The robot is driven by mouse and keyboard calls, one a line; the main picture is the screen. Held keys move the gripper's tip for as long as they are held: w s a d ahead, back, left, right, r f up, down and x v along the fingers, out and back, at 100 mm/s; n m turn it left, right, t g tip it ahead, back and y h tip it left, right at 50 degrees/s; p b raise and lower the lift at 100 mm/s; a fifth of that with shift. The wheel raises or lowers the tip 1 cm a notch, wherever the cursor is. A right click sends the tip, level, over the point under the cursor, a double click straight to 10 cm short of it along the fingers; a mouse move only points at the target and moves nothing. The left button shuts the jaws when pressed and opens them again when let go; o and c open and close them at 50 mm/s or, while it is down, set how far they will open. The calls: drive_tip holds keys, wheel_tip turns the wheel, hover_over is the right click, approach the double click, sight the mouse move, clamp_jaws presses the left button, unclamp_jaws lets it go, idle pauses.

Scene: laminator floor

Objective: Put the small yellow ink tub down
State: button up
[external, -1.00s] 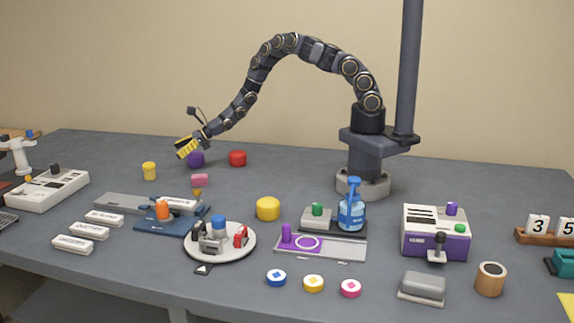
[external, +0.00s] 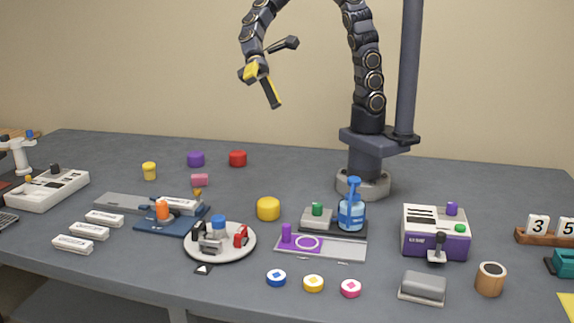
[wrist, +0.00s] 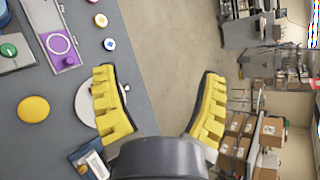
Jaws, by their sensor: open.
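The small yellow ink tub (external: 149,171) stands upright on the grey table at the back left, apart from other things. A larger yellow tub (external: 268,209) sits nearer the middle; a round yellow top, which looks like this larger one, shows in the wrist view (wrist: 33,109). My gripper (external: 262,92) is high in the air above the back of the table, well right of the small tub. In the wrist view my gripper (wrist: 158,78) has its yellow fingers spread wide with nothing between them.
A round white tray (external: 220,254) and a blue spray bottle (external: 351,208) stand further forward. Table around the small tub is clear.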

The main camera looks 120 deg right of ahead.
drive_tip(key=s+a+n+g+h, duration=0.2)
drive_tip(key=s+n+g+h, duration=0.3)
drive_tip(key=s, duration=0.7)
drive_tip(key=s+d+f+n+h, duration=0.2)
drive_tip(key=s+d+n+h, duration=0.4)
drive_tip(key=s+d, duration=0.4)
drive_tip(key=s, duration=0.3)
drive_tip(key=shift+s+f, duration=0.25)
drive_tip(key=shift+s, duration=0.05)
